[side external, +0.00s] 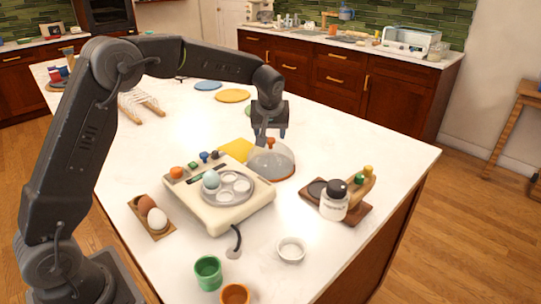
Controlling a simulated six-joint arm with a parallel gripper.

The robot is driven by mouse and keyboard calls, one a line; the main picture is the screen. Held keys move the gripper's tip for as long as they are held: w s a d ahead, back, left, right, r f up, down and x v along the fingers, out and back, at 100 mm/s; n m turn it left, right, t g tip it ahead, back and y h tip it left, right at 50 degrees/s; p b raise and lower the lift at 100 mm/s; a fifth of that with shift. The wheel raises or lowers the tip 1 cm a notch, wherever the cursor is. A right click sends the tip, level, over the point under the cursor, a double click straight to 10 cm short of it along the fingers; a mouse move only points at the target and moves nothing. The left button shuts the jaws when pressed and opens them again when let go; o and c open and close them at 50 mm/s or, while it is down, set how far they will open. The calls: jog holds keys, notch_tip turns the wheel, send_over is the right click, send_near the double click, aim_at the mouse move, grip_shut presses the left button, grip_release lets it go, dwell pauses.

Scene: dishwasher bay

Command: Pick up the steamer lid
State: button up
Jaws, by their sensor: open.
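The steamer lid (270,163) is a clear dome with a small orange-red knob (270,143) on top. It stands on the white counter, beside and behind the right part of the cream egg steamer (222,213), and rests partly by a yellow cloth (238,149). My gripper (269,134) points down just above the lid, with its fingertips close to the knob. It is open; whether the fingers are around the knob or behind it cannot be told from this view.
A wooden holder with a brown and a white egg (157,218) stands left of the steamer. A wooden tray with a shaker (334,200) is at the right. A small white bowl (291,249), a green cup (208,272) and an orange cup (235,295) stand in front.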

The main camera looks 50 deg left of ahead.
aim_at(270, 139)
jog(key=shift+x, duration=1.55)
grip_shut()
